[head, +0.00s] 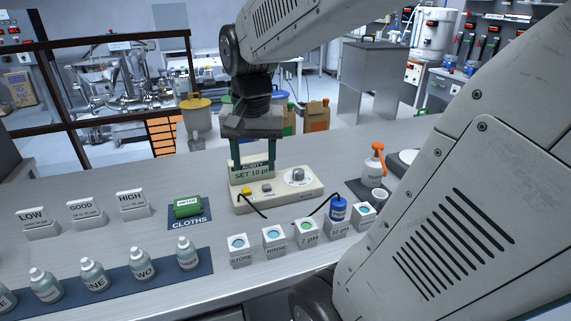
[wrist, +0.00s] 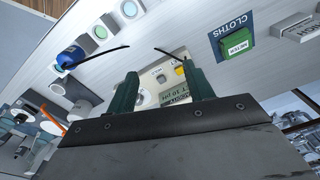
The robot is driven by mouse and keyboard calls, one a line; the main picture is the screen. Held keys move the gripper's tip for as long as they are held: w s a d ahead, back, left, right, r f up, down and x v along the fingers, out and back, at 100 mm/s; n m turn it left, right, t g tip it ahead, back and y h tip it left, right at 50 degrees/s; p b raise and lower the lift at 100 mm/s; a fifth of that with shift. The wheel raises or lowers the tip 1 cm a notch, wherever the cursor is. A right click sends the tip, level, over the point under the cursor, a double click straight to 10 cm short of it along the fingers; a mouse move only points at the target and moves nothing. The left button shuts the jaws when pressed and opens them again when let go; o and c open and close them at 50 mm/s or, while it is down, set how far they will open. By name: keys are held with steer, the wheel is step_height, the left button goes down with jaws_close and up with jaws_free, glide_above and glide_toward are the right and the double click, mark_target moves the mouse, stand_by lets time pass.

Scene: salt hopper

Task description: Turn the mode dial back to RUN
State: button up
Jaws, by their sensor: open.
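The acidity meter (head: 275,200) is a cream box on the bench with a raised display (head: 252,173) reading "SET 10 pH". The mode dial (head: 298,176) is a grey knob at the right end of its top; I cannot read which mode it points to. My gripper (head: 252,162) hangs over the display end, left of the dial, with its dark green fingers apart and nothing seen between them. In the wrist view the meter (wrist: 161,78) shows between the open fingers (wrist: 159,80); the dial there is partly hidden by a finger.
A yellow button (head: 246,192) and a grey button (head: 266,188) sit on the meter. Black leads run from it, near a blue-capped probe (head: 338,208). Several small cups stand in front, like the 7 pH cup (head: 306,231). An orange-topped bottle (head: 374,163) stands right.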

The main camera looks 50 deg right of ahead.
steer(key=w+d+f+m, duration=0.25)
steer(key=d+m, duration=0.35)
steer(key=d, duration=0.4)
steer(key=m, duration=0.5)
glide_above(299, 170)
steer(key=f, duration=0.3)
steer(key=shift+a+g, duration=0.2)
steer(key=shift+g, duration=0.1)
steer(key=shift+s+d+f, duration=0.1)
steer(key=shift+d+f, duration=0.05)
steer(key=shift+f, duration=0.25)
step_height(299, 170, down, 7)
steer(key=shift+c, duration=0.3)
steer(key=c, duration=0.9)
